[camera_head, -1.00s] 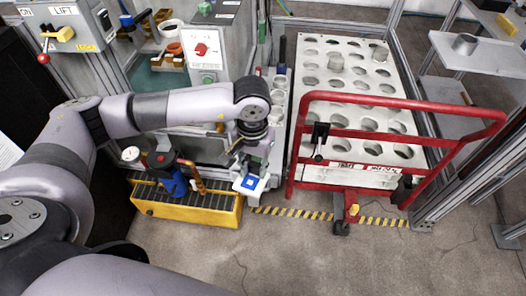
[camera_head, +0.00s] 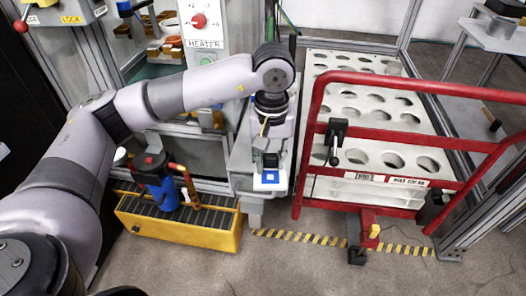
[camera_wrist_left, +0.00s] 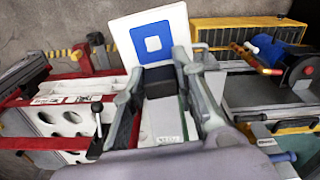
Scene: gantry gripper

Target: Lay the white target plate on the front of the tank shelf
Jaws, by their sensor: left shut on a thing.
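The white target plate (camera_head: 271,186) has a blue square with a white centre. My left gripper (camera_head: 267,158) is shut on its near edge and holds it out level at the front end of a light grey shelf (camera_head: 243,165), which looks like the tank shelf. In the left wrist view the plate (camera_wrist_left: 178,17) stands out beyond the fingertips of my left gripper (camera_wrist_left: 160,78), with the blue square facing the camera. Whether the plate touches the shelf is unclear. My right gripper is not in view.
A red cart rail (camera_head: 400,132) and white perforated rack (camera_head: 350,62) stand to the right. A yellow grated bin (camera_head: 180,228) and a blue pump-like unit (camera_head: 160,188) are at the left. A striped floor line (camera_head: 320,239) runs in front.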

